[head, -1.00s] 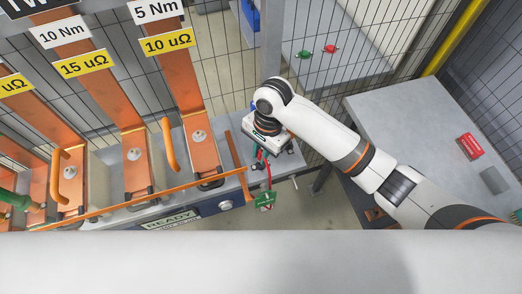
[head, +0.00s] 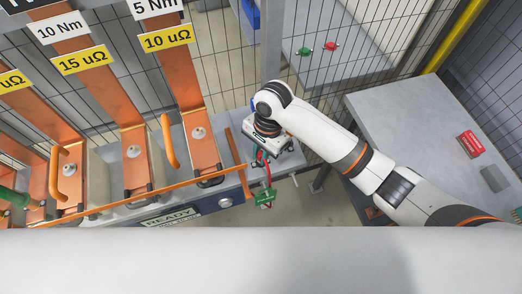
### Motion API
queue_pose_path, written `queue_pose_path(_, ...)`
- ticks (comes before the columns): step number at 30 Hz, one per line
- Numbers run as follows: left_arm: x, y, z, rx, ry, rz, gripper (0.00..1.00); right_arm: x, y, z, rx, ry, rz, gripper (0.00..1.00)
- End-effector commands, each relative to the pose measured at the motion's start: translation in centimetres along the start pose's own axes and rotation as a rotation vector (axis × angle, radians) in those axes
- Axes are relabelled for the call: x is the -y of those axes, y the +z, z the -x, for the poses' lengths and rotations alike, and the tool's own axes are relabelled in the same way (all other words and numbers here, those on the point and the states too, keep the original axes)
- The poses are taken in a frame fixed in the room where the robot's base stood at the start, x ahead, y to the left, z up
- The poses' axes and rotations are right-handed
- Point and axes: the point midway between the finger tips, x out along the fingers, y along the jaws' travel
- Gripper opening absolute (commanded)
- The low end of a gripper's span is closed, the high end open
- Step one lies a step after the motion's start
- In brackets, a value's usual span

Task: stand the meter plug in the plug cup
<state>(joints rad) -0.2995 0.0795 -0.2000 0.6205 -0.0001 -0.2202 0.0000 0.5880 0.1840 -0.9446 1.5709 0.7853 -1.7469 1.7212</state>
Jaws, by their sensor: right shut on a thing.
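My right gripper (head: 262,155) points down over the right end of the grey bench, by the mesh fence. It is shut on the meter plug, whose body is mostly hidden under the gripper and wrist. A red lead (head: 267,172) and a green lead hang below it, with a green tag-like piece (head: 265,198) in front of the bench edge. I cannot make out the plug cup; the arm may cover it. My left gripper is not in view.
Copper bars (head: 183,100) with orange handles (head: 169,142) stand left of the gripper. An orange rail (head: 150,201) runs along the bench front. Green and red pieces lie on a table behind the fence.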

Motion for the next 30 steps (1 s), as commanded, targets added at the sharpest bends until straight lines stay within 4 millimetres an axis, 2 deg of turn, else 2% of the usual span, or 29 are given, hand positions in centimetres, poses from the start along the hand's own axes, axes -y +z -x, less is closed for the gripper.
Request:
queue_pose_path(2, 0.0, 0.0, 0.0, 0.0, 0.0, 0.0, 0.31, 0.0, 0.0, 0.0, 0.0, 0.0, 0.0, 0.0)
queue_pose_path(3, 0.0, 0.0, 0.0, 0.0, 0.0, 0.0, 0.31, 0.0, 0.0, 0.0, 0.0, 0.0, 0.0, 0.22)
queue_pose_path(7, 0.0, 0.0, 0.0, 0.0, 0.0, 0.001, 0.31, 0.0, 0.0, 0.0, 0.0, 0.0, 0.0, 0.43)
queue_pose_path(15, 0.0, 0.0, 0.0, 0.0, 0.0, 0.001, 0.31, 0.0, 0.0, 0.1, 0.0, 0.0, 0.0, 0.43)
queue_pose_path(19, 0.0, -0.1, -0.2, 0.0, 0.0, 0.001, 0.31, -0.1, 0.0, 0.9, 0.0, 0.001, 0.0, 0.43)
queue_pose_path(23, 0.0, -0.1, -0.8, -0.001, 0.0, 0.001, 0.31, -0.1, 0.0, 3.0, 0.001, 0.004, 0.002, 0.43)
queue_pose_path(30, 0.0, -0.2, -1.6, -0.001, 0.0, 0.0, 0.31, -0.1, 0.0, 8.2, 0.001, 0.004, 0.001, 0.43)
